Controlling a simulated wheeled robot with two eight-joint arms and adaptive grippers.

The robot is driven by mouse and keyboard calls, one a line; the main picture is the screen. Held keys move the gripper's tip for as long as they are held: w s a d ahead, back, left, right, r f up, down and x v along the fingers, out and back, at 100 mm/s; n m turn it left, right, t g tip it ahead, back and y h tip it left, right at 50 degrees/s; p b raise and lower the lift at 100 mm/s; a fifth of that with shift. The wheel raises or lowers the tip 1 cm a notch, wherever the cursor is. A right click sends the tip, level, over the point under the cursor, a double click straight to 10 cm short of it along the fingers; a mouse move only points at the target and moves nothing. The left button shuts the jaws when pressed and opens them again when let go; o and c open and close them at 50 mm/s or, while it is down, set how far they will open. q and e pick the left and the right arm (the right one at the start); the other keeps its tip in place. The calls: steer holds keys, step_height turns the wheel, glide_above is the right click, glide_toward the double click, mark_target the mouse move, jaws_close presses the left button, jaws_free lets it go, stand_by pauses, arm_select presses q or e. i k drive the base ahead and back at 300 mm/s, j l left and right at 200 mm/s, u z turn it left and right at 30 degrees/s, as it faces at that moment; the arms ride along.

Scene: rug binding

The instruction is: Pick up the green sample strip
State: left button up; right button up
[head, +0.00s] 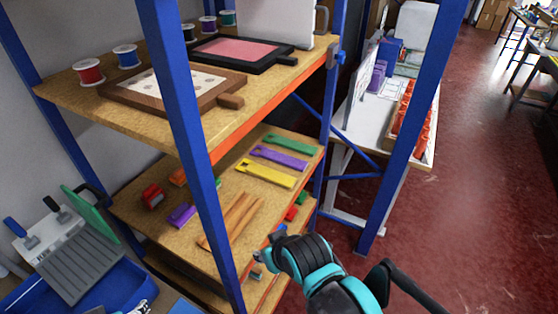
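The green sample strip (291,144) lies flat on the wooden middle shelf, at the back of a row of strips. A purple strip (278,157) and a yellow strip (265,173) lie in front of it, apart from it. My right arm comes in from the bottom right, and its gripper (257,265) is low by the shelf's front edge, well below and in front of the green strip. The fingers are small and partly hidden by the wrist, so their opening is unclear. My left gripper is not seen.
A blue post (190,130) crosses in front of the shelves. The upper shelf (262,105) overhangs the strips. Orange-brown strips (232,218) and a purple block (182,215) share the middle shelf (225,190). Red floor (470,180) is open at right.

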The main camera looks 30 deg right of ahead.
mark_target(309, 151)
steer(key=l+u, duration=0.1)
steer(key=l, duration=0.65)
steer(key=l+u, duration=0.15)
steer(key=l, duration=0.6)
steer(key=k+l+u, duration=0.1)
steer(key=l, duration=0.6)
steer(key=i+l, duration=0.35)
steer(key=l, duration=0.3)
steer(key=i+l+u, duration=0.1)
steer(key=i+l, duration=0.25)
steer(key=l, duration=0.25)
steer(key=i+l+u, duration=0.1)
steer(key=l, duration=0.25)
steer(key=i, duration=0.05)
